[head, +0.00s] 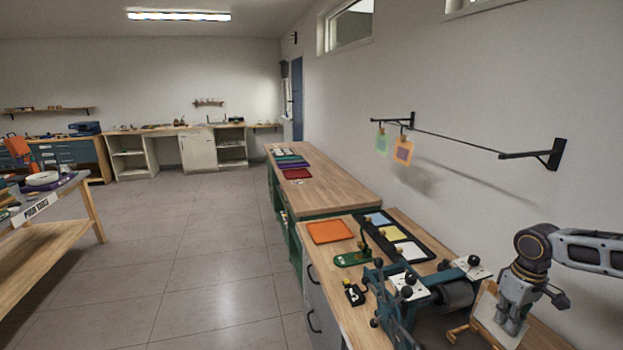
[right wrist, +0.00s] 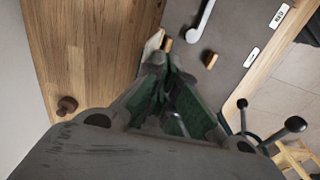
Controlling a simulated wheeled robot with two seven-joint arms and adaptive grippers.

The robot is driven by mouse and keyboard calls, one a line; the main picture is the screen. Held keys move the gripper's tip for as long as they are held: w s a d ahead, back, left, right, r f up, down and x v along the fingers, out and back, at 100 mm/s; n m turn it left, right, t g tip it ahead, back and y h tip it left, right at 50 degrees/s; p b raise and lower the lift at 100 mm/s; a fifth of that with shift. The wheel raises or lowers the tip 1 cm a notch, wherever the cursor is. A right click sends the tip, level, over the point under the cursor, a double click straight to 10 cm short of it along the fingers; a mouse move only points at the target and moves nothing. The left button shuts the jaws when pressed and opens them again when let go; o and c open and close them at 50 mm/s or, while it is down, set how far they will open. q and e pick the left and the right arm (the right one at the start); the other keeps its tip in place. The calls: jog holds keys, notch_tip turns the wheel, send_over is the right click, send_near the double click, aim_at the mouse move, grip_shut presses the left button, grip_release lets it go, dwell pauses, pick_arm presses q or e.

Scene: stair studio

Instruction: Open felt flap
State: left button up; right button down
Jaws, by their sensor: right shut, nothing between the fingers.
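My right gripper (head: 512,318) is shut and empty above the near end of the workbench, close to a pale panel in a wooden frame (head: 491,305). In the right wrist view its fingertips (right wrist: 168,66) meet near the edge of a flat grey surface (right wrist: 235,45). That surface may be the felt flap; I cannot tell for sure. A small wooden peg (right wrist: 211,60) and a curved white bar (right wrist: 202,20) show on it. A pale piece with a wooden end (right wrist: 153,43) lies just beyond the fingertips; contact is unclear. My left gripper is not in view.
A blue roller press (head: 398,305) stands left of the gripper on the bench. Beyond it are a green stand (head: 352,258), an orange tray (head: 329,232) and a black tray (head: 430,251). A wooden knob (right wrist: 67,105) stands on bare wood. A rail (head: 455,141) projects from the wall.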

notch_tip(320, 180, up, 6)
jog(key=a+p, duration=0.2)
jog(key=p, duration=0.2)
jog(key=shift+s, duration=0.25)
dwell(0.5)
jog(key=shift+f, duration=0.1)
